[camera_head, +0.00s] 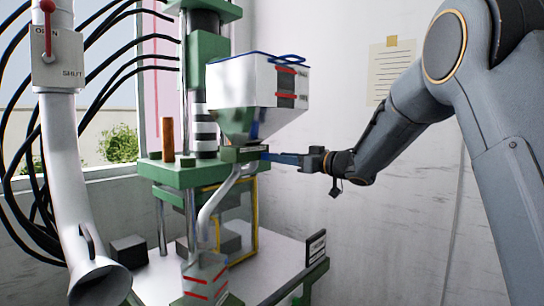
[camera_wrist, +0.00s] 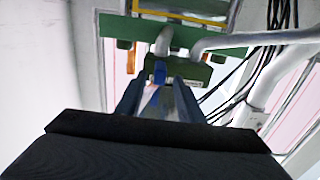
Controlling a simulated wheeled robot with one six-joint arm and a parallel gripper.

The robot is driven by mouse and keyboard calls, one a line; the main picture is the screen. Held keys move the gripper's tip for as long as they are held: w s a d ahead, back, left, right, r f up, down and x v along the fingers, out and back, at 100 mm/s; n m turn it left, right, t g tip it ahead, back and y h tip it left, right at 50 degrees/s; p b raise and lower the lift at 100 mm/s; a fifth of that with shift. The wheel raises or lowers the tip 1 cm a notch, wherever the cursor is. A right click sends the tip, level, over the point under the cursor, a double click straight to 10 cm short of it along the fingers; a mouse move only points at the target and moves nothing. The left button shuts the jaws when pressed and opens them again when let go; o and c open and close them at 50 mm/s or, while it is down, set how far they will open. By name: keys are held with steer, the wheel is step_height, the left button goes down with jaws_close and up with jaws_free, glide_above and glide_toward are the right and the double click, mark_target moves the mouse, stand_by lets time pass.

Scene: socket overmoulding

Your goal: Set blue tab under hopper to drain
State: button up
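The white hopper (camera_head: 257,85) with a metal funnel sits above a small green block (camera_head: 238,154). In the wrist view the block (camera_wrist: 190,72) carries a small pale label that I cannot read. The blue tab (camera_wrist: 159,73) sticks out of this block toward me. My gripper (camera_wrist: 158,86) is open, with one finger on each side of the tab and a gap showing between them. In the head view my gripper (camera_head: 283,158) reaches in from the right at the block's height; the tab is hard to tell from the fingers there.
A bent grey pipe (camera_head: 212,215) runs down from the block. Green press plates (camera_head: 180,172) and a yellow frame (camera_head: 254,222) stand close by. A white duct (camera_head: 62,150) and black hoses are at the left.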

steer(key=p+x, duration=0.1)
steer(key=x, duration=0.3)
steer(key=shift+w+a, duration=0.3)
jaws_close()
